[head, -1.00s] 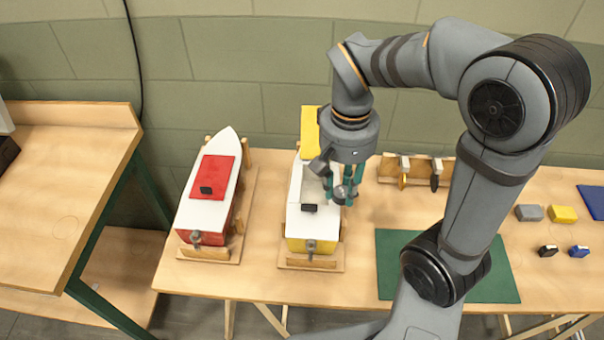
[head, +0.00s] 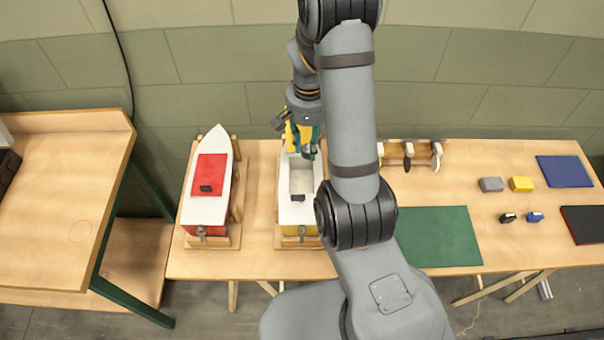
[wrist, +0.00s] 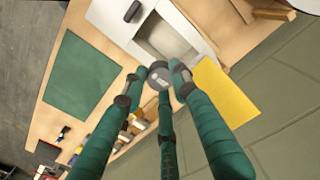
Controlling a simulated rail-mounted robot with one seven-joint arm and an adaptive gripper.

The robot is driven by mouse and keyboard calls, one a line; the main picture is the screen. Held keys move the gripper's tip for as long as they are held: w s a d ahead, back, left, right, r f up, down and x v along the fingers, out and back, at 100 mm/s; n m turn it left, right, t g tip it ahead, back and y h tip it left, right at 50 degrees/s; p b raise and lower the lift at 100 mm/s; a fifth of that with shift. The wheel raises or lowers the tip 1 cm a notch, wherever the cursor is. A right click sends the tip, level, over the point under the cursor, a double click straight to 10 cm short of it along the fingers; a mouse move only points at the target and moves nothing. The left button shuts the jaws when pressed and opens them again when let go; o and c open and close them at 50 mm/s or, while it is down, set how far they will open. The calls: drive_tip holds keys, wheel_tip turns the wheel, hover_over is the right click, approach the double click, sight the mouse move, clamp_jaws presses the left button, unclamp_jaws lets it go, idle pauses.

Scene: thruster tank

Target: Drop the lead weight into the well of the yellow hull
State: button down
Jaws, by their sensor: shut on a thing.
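The yellow hull (head: 284,206) sits in a wooden cradle, with a white deck and an open rectangular grey well (head: 302,180). In the wrist view the well (wrist: 168,40) looks empty, though part is hidden. My gripper (head: 309,150) is at the far end of the well, its green fingers shut on the lead weight (wrist: 158,73), a round grey piece. In the wrist view the weight overlaps the well's near edge, beside the yellow panel (wrist: 225,90). Its height above the deck is hard to tell. My arm hides the hull's right side in the head view.
A red hull (head: 206,212) with a red lid (head: 210,172) stands to the left. A tool rack (head: 424,150) is at the back right. A green mat (head: 440,236) and several small blocks lie right. The wall is close behind.

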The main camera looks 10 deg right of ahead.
wheel_tip(320, 180, down, 5)
drive_tip(key=b, duration=0.3)
drive_tip(key=c, duration=1.3)
unclamp_jaws()
drive_tip(key=shift+r, duration=0.15)
wheel_tip(320, 180, up, 12)
drive_tip(key=shift+a+f, duration=0.1)
